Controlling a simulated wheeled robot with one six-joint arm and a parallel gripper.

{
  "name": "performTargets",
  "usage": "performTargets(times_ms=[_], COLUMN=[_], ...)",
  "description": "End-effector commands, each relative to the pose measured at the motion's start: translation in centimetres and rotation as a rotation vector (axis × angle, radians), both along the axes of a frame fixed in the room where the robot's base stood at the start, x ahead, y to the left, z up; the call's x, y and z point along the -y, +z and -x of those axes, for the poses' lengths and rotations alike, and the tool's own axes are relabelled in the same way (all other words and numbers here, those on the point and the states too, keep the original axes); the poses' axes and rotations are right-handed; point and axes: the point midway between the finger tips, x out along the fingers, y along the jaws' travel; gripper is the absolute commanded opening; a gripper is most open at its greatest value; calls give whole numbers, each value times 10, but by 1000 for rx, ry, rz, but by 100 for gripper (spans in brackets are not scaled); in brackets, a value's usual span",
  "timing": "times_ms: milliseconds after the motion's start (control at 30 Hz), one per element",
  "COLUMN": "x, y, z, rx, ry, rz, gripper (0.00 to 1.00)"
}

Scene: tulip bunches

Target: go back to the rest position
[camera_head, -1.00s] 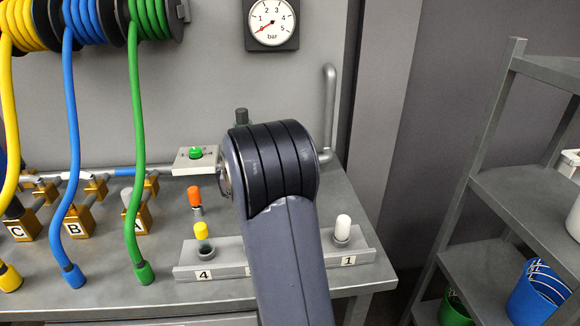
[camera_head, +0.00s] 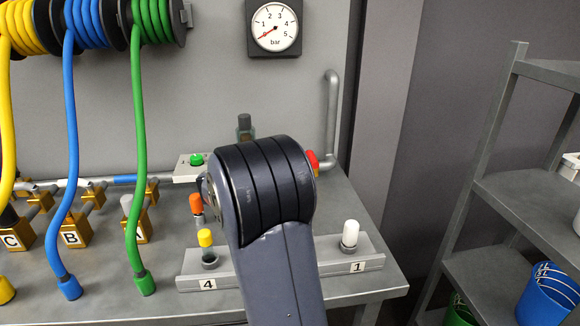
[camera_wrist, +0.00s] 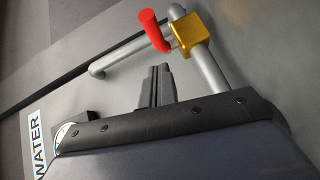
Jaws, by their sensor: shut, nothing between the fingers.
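My gripper (camera_wrist: 155,87) shows in the wrist view as two dark fingers close together, shut and empty. I cannot make out my gripper for certain there. A bit of red (camera_head: 312,160) shows just right of that joint.
The bench (camera_head: 330,205) carries a numbered rail (camera_head: 325,268) with a yellow plug (camera_head: 205,238) and a white plug (camera_head: 350,233). Blue (camera_head: 66,190) and green (camera_head: 138,190) hoses hang at left. A grey pipe (camera_head: 332,115) runs up the wall. Shelves (camera_head: 520,200) with buckets stand right.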

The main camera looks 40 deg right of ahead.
Motion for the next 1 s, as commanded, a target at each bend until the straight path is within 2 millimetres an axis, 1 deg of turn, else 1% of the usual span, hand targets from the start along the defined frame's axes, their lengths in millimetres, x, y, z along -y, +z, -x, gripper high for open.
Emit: performTargets(times_ms=[33, 200, 300, 400, 500, 633, 867, 1000], x=[-15, -51, -67, -77, -83, -85, -85, -78], y=[3, 8, 10, 11, 12, 13, 12, 12], z=[3, 11, 16, 19, 20, 21, 21, 20], rx=[1, 1, 1, 0, 1, 0, 0, -1], ry=[7, 7, 5, 5, 4, 3, 2, 0], rz=[1, 1, 0, 1, 0, -1, 0, 1], gripper=[0, 0, 0, 0, 0, 0, 0, 0])
